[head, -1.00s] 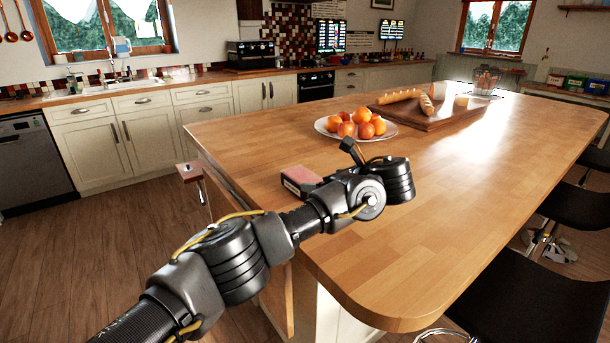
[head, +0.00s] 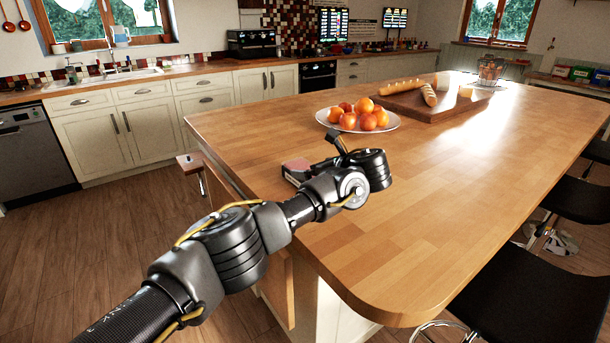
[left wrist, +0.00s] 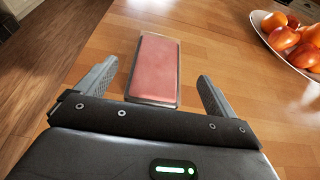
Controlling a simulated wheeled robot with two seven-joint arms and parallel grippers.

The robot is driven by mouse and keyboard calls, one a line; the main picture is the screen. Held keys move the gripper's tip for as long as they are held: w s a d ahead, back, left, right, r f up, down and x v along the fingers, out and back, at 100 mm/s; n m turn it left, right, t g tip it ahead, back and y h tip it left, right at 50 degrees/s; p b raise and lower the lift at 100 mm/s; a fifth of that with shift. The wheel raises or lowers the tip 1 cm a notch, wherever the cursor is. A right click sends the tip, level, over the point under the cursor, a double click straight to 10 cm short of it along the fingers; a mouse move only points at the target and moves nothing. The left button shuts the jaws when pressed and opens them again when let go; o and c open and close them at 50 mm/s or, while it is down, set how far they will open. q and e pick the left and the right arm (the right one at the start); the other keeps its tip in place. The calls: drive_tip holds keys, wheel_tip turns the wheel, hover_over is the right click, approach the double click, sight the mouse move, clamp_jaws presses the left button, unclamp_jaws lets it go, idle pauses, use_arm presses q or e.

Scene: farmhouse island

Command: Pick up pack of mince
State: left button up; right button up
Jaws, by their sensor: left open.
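The pack of mince (head: 296,169) is a small dark tray with a pink top, lying flat on the wooden island near its left edge. My left arm hides part of it in the head view. In the left wrist view the pack (left wrist: 154,68) lies just ahead of my left gripper (left wrist: 158,88), with its near end between the two fingers. The gripper is open, with a gap on both sides of the pack. My right gripper is in neither view.
A white plate (head: 392,124) of oranges and other fruit stands behind the pack, to its right. A wooden board (head: 398,104) with bread is farther back. The island top (head: 450,190) is clear to the right and front. Black stools (head: 530,290) stand along the right side.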

sight(304, 168)
use_arm(q)
drive_tip(key=x, duration=0.4)
drive_tip(key=shift+a+f, duration=0.1)
drive_tip(key=shift+f, duration=0.1)
drive_tip(key=shift+c, duration=0.3)
drive_tip(key=c, duration=1.3)
